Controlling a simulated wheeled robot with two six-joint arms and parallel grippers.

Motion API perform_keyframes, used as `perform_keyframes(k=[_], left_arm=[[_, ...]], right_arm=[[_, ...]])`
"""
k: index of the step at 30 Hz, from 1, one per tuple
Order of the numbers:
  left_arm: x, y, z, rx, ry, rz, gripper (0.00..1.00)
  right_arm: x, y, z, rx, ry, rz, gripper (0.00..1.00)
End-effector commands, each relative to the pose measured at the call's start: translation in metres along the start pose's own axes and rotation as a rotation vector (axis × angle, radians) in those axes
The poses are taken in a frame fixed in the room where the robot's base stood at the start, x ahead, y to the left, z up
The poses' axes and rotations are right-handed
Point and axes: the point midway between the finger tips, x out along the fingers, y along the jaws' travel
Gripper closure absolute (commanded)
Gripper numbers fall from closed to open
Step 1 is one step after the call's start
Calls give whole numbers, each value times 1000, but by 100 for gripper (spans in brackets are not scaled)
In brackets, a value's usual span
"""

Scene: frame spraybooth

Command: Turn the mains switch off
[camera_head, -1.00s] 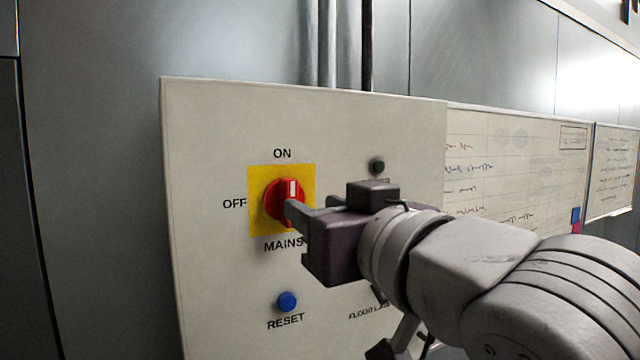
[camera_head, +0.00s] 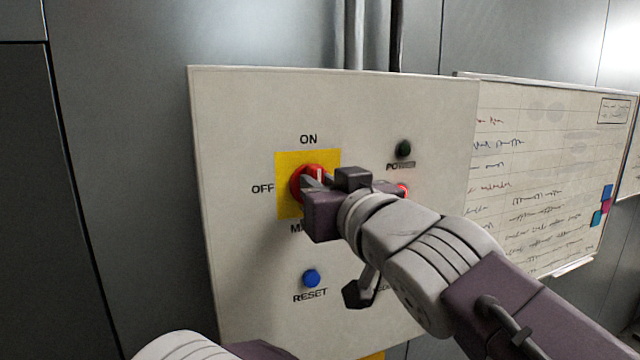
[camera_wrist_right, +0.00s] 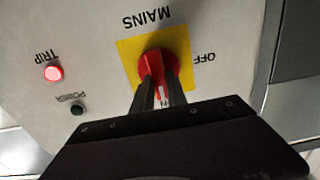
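The red mains switch (camera_head: 310,181) sits on a yellow plate (camera_head: 288,202) on a pale panel, its white mark pointing up at ON. It also shows upside down in the right wrist view (camera_wrist_right: 157,66). My right gripper (camera_head: 322,181) is at the switch. In the right wrist view its two dark fingers (camera_wrist_right: 161,92) reach the knob, one on each side of the white-marked handle. I cannot tell whether they press on it. The gripper body hides part of the MAINS label. My left gripper is out of view; part of my left arm shows at lower left.
The panel (camera_head: 245,250) also carries a blue RESET button (camera_head: 311,278) below the switch, a dark POWER lamp (camera_head: 403,148) and a lit red TRIP lamp (camera_wrist_right: 53,73). A whiteboard (camera_head: 545,180) hangs to the right. Pipes (camera_head: 355,35) run above the panel.

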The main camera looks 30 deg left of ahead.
Motion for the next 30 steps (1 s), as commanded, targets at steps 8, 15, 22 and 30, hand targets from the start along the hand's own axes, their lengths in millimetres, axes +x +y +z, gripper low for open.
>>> perform_keyframes(k=[8,15,22,30], left_arm=[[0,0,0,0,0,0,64],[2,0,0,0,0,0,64],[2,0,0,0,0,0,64],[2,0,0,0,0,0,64]], right_arm=[[0,0,0,-35,0,0,100],[0,-2,0,-177,0,0,100],[0,-4,1,-389,0,0,100],[0,-7,2,-647,1,0,100]])
